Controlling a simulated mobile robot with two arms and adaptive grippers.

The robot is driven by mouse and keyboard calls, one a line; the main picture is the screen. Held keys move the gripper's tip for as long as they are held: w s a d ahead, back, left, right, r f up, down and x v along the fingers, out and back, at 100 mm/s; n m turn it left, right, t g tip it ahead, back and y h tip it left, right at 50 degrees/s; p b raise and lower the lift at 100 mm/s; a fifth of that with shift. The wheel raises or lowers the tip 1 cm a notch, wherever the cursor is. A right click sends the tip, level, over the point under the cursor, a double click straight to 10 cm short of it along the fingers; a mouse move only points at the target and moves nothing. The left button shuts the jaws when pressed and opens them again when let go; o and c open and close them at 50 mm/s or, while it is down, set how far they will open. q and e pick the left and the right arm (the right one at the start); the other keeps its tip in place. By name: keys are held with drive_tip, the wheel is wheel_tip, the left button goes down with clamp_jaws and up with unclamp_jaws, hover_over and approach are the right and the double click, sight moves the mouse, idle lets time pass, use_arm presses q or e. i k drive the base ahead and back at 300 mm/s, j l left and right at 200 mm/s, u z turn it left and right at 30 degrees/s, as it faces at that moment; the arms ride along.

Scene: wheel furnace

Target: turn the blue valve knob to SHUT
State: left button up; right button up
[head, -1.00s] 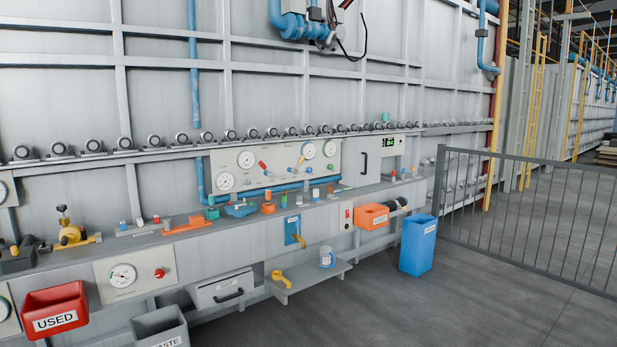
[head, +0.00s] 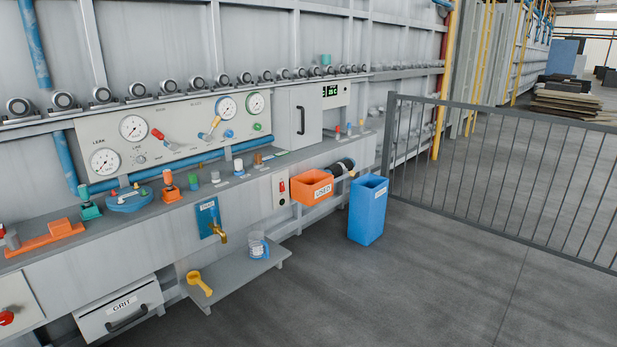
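A small blue knob (head: 228,134) sits on the grey gauge panel (head: 180,107), below a blue-ringed gauge (head: 227,107). Its pointing direction and any SHUT label are too small to read. A yellow-handled valve lever (head: 209,130) is just left of it and a small green knob (head: 257,127) is to its right. A red-handled lever (head: 158,134) is further left on the panel. Neither of my grippers is in the head view.
A ledge below the panel carries an orange-based fixture (head: 169,187) and a round blue fixture (head: 128,200). An orange bin (head: 312,187), a blue bin (head: 368,210) and a low shelf (head: 235,278) stand out from the wall. A railing (head: 500,175) closes the right; open floor lies in front.

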sight(229, 133)
drive_tip(key=i+u, duration=0.1)
drive_tip(key=i, duration=0.35)
drive_tip(key=i+l+u, duration=0.15)
drive_tip(key=i, duration=0.35)
drive_tip(key=i+l+u, duration=0.1)
drive_tip(key=i, duration=0.35)
drive_tip(key=i+l+u, duration=0.1)
drive_tip(key=i, duration=0.35)
